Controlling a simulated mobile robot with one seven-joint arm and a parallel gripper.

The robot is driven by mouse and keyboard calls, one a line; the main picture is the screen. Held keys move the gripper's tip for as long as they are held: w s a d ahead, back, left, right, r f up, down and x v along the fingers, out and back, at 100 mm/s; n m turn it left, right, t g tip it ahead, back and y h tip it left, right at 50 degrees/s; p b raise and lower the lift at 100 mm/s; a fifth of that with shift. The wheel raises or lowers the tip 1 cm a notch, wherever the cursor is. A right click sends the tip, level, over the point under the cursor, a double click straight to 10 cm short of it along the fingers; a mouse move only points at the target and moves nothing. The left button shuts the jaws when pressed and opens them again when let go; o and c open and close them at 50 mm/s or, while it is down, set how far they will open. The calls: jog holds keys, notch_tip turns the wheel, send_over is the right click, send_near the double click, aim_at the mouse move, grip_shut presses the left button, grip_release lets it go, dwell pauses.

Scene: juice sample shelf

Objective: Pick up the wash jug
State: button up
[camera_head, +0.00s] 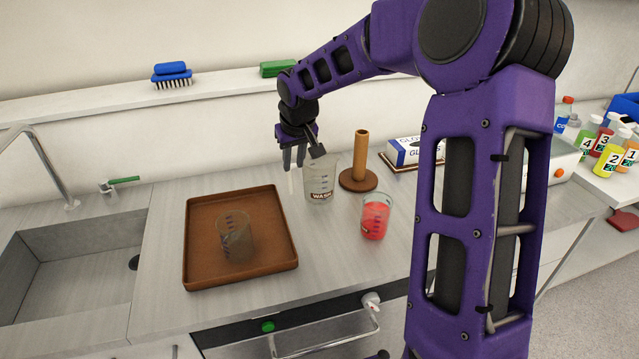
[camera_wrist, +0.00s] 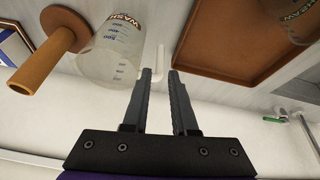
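The clear wash jug (camera_head: 320,181), with "WASH" printed on it, stands upright on the counter behind and right of the brown tray. It also shows in the wrist view (camera_wrist: 112,58), left of my fingers. A pale handle-like bar (camera_wrist: 160,62) beside it appears in the gap between my fingertips in that view; I cannot tell whether it lies between them in depth. My gripper (camera_head: 294,165) points down just left of the jug. In the wrist view my gripper (camera_wrist: 160,73) is open, with a narrow gap and nothing clasped.
The brown tray (camera_head: 200,270) holds a dark beaker (camera_head: 236,240). A beaker of red liquid (camera_head: 375,217) stands to the jug's front right. A wooden peg on a round base (camera_head: 360,160) is close behind right. A sink (camera_head: 70,270) is at left.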

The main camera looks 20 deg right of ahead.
aim_at(291, 182)
jog(key=x, duration=1.1)
jog(key=shift+w+f+b, duration=0.15)
jog(key=shift+f+b, duration=0.1)
jog(key=shift+b, duration=0.1)
grip_shut()
dwell(0.9)
